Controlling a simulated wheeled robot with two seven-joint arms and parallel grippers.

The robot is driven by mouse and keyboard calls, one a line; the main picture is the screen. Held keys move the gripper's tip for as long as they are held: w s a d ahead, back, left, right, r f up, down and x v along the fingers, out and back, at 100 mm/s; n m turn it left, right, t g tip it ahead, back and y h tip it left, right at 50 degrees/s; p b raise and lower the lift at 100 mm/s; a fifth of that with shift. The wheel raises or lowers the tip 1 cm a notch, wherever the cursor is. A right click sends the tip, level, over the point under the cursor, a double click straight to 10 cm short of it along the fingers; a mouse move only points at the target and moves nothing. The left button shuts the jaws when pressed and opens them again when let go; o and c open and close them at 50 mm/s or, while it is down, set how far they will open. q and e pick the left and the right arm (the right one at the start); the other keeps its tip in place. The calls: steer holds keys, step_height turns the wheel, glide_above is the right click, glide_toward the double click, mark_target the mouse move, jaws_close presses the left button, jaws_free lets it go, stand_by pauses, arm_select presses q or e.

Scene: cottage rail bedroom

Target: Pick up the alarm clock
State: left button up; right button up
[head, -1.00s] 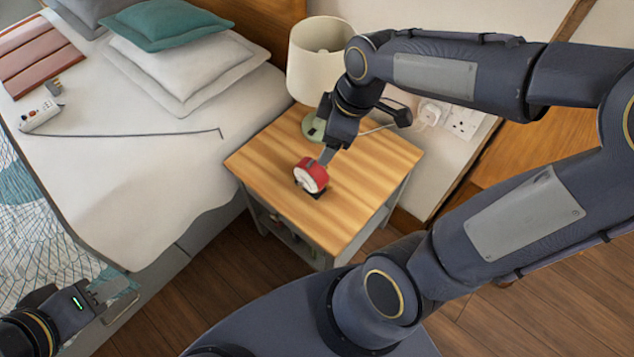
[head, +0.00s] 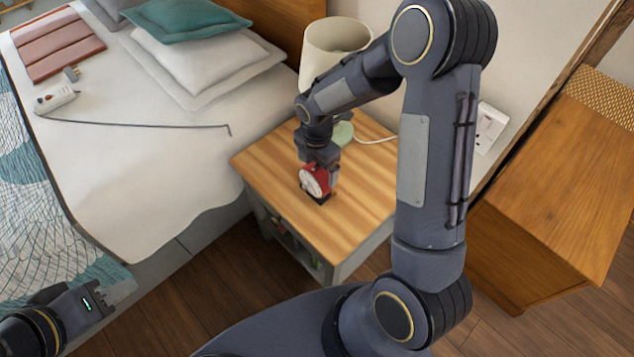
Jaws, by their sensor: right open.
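A red alarm clock (head: 314,181) with a white face stands on the wooden bedside table (head: 264,168). My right gripper (head: 322,168) is open and points down at the clock from behind and above. Its fingers are right by the clock's upper part, and one finger shows along the clock's right side. The clock's top and back are partly hidden by the gripper, and I cannot tell whether the fingers touch it. My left gripper (head: 122,289) is low at the left, beside the bed and far from the clock; its fingertips are small and hard to make out.
A lamp (head: 330,48) with a cream shade and green base stands at the table's back. A wooden cabinet (head: 560,190) stands at the right. The table's front is clear.

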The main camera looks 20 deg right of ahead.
steer(key=shift+f, duration=0.95)
steer(key=shift+r, duration=0.1)
steer(key=c, duration=1.7)
